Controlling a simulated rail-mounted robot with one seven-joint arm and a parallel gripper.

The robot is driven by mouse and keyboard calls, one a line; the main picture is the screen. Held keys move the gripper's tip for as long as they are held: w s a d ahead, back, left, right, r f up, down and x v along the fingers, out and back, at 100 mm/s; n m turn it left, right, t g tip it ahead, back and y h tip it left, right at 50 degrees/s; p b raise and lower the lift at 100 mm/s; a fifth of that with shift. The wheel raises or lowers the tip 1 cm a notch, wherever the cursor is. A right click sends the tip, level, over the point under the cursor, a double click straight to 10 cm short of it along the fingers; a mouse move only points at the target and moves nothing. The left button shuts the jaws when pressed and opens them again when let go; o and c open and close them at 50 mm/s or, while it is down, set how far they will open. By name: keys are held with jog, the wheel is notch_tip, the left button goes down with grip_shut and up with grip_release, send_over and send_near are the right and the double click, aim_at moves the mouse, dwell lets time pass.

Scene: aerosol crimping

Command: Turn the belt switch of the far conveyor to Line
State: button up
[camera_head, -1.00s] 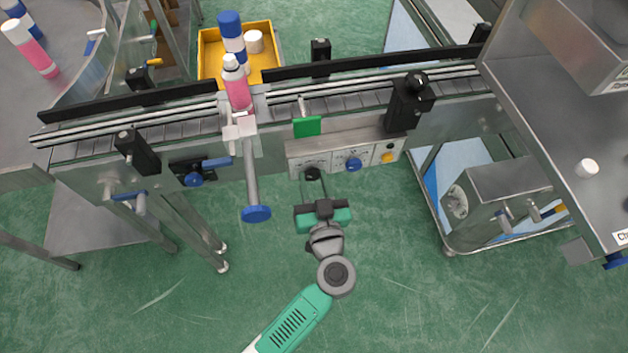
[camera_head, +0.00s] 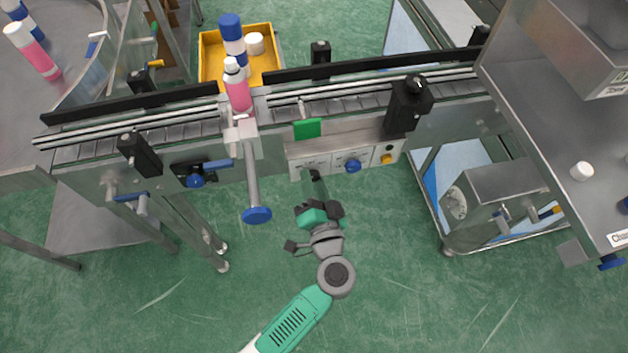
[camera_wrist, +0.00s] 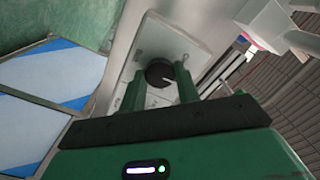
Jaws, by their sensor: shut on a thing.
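The belt switch is a round black knob (camera_wrist: 160,73) with a white pointer line, set on a pale plate of the conveyor's control panel (camera_head: 334,152). In the wrist view the pointer line lies towards the right of the picture. The plate's lettering is too small to read. My gripper (camera_head: 314,175) is at the left end of the panel's front. In the wrist view its two green fingers (camera_wrist: 158,77) stand on either side of the knob, shut on it.
A blue knob (camera_head: 353,166) and a yellow button (camera_head: 387,159) sit to the right on the same panel. A handle with a blue end (camera_head: 257,215) juts out to the left. A pink can (camera_head: 237,88) stands on the conveyor (camera_head: 180,125). The floor in front is clear.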

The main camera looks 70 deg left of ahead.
jog(key=shift+m, duration=0.3)
dwell(0.4)
jog(key=o, duration=1)
jog(key=shift+d, duration=0.15)
jog(key=d, duration=0.5)
jog(key=s+d+p, duration=0.1)
jog(key=d, duration=0.1)
jog(key=shift+d, duration=0.3)
